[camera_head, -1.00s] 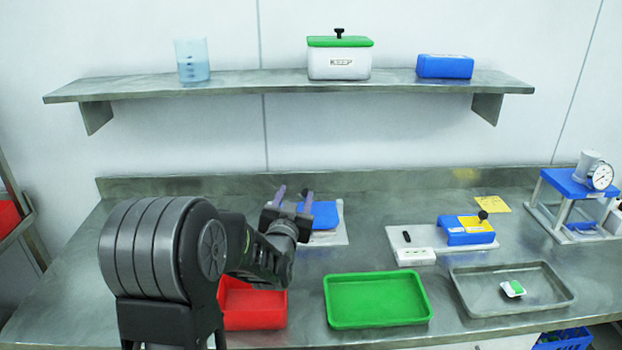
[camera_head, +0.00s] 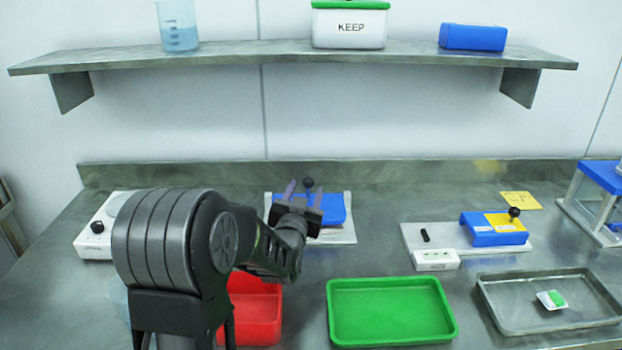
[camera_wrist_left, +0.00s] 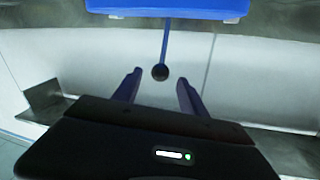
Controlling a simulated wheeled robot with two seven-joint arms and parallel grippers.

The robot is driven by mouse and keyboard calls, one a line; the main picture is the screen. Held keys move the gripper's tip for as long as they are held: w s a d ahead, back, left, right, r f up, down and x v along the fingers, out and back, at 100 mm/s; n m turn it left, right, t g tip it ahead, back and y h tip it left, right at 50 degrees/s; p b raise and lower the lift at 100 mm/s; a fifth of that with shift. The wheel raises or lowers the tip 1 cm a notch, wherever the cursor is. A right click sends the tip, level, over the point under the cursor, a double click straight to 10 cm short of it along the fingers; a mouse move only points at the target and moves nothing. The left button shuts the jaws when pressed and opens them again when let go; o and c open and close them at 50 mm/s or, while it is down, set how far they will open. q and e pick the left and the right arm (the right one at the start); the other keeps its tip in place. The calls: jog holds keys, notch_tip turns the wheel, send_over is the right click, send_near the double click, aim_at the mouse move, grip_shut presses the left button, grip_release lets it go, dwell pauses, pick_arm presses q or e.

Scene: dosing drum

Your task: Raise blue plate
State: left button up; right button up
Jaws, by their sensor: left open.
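The blue plate (camera_head: 335,208) lies on a white base (camera_head: 340,236) at the back of the steel bench. A dark ball knob (camera_head: 308,182) rises from it. In the left wrist view the blue plate (camera_wrist_left: 165,9) is at the top, and a thin blue rod runs from it to the knob (camera_wrist_left: 160,72). My left gripper (camera_head: 304,193) is open in front of the plate and hides part of it. In the wrist view its fingers (camera_wrist_left: 158,80) stand either side of the knob's line, with gaps on both sides. Whether the knob is fully between the fingertips I cannot tell. My right gripper is not in view.
A red tray (camera_head: 262,325) and a green tray (camera_head: 345,338) are at the front. A metal tray (camera_head: 500,318) and a blue-yellow device (camera_head: 480,235) stand right. A white device (camera_head: 92,245) is left. A shelf (camera_head: 400,57) overhangs the back.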

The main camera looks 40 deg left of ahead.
pick_arm(q)
send_over(308, 193)
jog(key=shift+s+d, duration=0.1)
jog(key=shift+d, duration=0.35)
jog(key=shift+c, duration=0.3)
grip_shut()
dwell(0.4)
dwell(0.8)
